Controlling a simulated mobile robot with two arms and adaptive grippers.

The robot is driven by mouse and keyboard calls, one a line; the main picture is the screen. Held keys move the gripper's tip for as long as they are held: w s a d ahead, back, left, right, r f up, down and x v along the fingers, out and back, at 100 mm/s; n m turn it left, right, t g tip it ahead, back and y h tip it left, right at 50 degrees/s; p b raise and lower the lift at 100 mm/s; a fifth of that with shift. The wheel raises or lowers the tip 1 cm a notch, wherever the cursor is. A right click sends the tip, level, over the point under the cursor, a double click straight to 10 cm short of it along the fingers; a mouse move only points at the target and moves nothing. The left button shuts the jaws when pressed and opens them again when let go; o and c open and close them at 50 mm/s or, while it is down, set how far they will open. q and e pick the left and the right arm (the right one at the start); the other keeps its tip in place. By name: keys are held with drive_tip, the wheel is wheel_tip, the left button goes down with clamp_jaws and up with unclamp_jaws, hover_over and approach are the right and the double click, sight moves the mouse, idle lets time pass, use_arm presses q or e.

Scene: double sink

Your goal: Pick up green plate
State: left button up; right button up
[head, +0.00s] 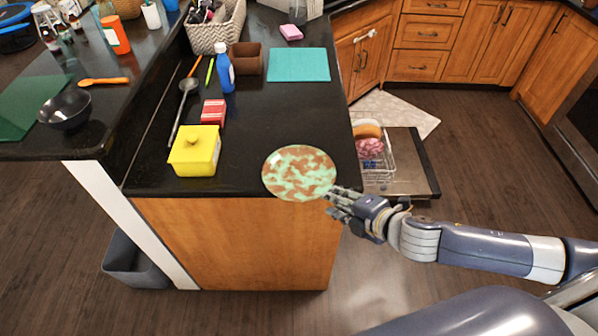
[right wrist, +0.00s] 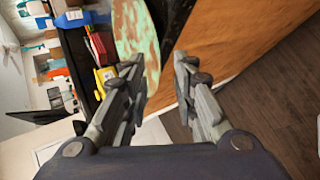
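The green plate (head: 298,172), mottled green and brown, lies at the front edge of the black counter with its near rim over the edge. My right gripper (head: 335,197) is at the plate's lower right rim, coming in from the right. In the right wrist view my right gripper (right wrist: 159,62) has its two fingers apart. The plate (right wrist: 133,30) shows behind the left finger and partly in the gap between the fingers. I cannot tell whether a finger touches it. My left gripper is not in view.
A yellow lidded box (head: 195,152), a red box (head: 213,112) and a blue bottle (head: 225,72) stand left of and behind the plate. A teal mat (head: 298,65) lies further back. An open dishwasher-like door with a wire rack (head: 385,180) is right of the counter.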

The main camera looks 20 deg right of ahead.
sight(316, 191)
drive_tip(key=p+x, duration=0.1)
drive_tip(key=x, duration=0.3)
drive_tip(key=shift+w+d+r+p, duration=0.15)
drive_tip(key=shift+d+r+p, duration=0.1)
drive_tip(key=shift+p, duration=0.1)
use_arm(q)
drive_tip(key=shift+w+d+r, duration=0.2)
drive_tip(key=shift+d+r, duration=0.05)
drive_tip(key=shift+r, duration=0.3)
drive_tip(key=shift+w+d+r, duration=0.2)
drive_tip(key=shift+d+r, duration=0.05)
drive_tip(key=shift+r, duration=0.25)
use_arm(e)
drive_tip(key=shift+w+a+f, duration=0.2)
drive_tip(key=shift+w+f, duration=0.2)
drive_tip(key=shift+c, duration=0.6)
clamp_jaws()
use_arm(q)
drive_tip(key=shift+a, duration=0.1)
